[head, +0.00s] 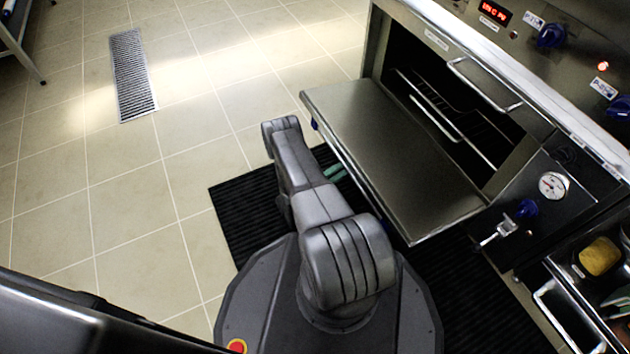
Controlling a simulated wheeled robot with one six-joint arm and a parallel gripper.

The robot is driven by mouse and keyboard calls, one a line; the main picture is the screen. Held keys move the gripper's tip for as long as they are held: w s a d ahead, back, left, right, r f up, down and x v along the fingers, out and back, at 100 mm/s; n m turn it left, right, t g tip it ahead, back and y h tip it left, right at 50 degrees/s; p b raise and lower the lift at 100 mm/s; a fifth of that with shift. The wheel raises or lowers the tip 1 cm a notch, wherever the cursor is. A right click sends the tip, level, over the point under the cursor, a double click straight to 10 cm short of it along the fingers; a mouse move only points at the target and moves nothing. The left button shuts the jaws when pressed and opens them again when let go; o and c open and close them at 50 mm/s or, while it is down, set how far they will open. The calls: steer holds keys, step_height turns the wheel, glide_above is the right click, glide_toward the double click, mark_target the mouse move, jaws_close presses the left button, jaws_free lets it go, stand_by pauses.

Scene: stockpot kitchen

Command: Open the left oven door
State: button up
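The oven door (395,150) is a flat steel panel, hinged down and standing open, roughly level, in the head view. The dark oven cavity (405,55) behind it is exposed, with wire racks (455,115) inside. My arm reaches up on the left side of the door, and its far end is hidden. My gripper cannot be made out. Small teal pieces (335,172) show between my arm and the door's outer edge; I cannot tell what they are. Whether anything touches the door is hidden.
A control panel with blue knobs (551,35) runs along the oven's upper front. A gauge (553,185) and a tap with a blue handle (498,232) are right of the door. A black mat (245,215) lies below. Tiled floor at left is clear, with a drain grate (132,75).

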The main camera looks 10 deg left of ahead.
steer(key=s+a, duration=0.6)
steer(key=a, duration=0.2)
steer(key=shift+s, duration=0.2)
steer(key=w+d, duration=0.6)
steer(key=d, duration=0.2)
steer(key=shift+w, duration=0.2)
stand_by(0.3)
steer(key=shift+f, duration=0.1)
stand_by(0.4)
